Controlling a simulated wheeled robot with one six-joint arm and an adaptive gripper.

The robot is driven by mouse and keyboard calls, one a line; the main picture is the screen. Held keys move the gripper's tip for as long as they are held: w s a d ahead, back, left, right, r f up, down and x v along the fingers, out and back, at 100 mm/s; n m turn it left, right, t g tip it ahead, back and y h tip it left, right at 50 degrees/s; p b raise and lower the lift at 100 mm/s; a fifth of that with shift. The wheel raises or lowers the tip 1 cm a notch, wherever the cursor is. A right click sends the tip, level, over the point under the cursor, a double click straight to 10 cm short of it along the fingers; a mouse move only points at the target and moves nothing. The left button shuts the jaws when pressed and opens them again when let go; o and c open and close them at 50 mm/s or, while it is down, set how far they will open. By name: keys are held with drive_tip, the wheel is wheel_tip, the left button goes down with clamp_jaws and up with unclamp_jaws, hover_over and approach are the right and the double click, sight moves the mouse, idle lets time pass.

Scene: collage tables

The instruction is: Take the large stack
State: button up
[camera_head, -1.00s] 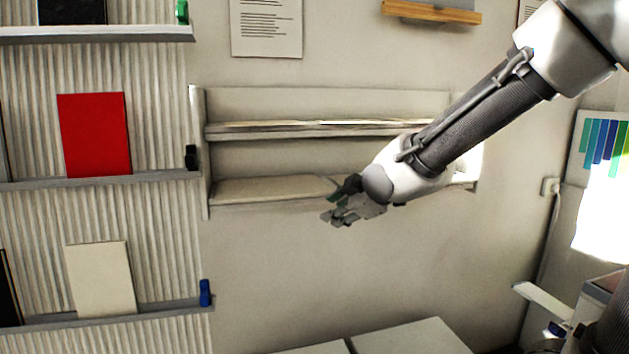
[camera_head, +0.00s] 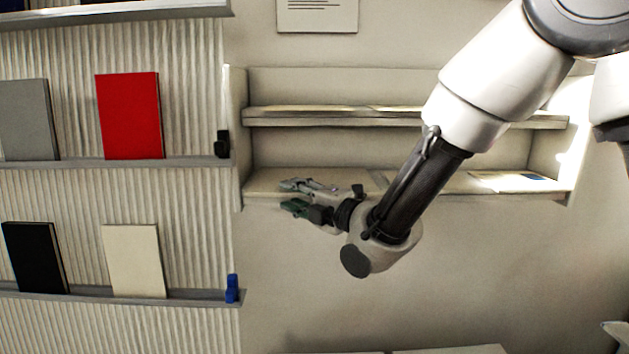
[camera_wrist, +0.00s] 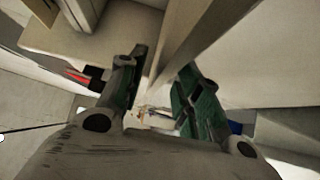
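Pale flat layers that may be the large stack (camera_head: 262,184) lie on the left of the lower wall shelf. I cannot tell their thickness or separate them clearly from the shelf board. My gripper (camera_head: 292,197) is at the front edge of this lower shelf, with its fingers apart, one above the other, pointing left. In the wrist view, the gripper (camera_wrist: 163,62) is open, with a long pale board or stack edge running between and beyond the fingers. Whether a finger touches it cannot be told. My arm hides part of the shelf's middle.
The upper shelf (camera_head: 275,122) holds thin flat sheets. A brightly lit sheet with a blue patch (camera_head: 520,178) lies at the lower shelf's right. A ribbed panel on the left carries a red book (camera_head: 130,115) and other books. Wall below the shelf is clear.

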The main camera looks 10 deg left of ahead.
drive_tip(key=shift+x, duration=0.85)
clamp_jaws()
drive_tip(key=shift+r, duration=0.1)
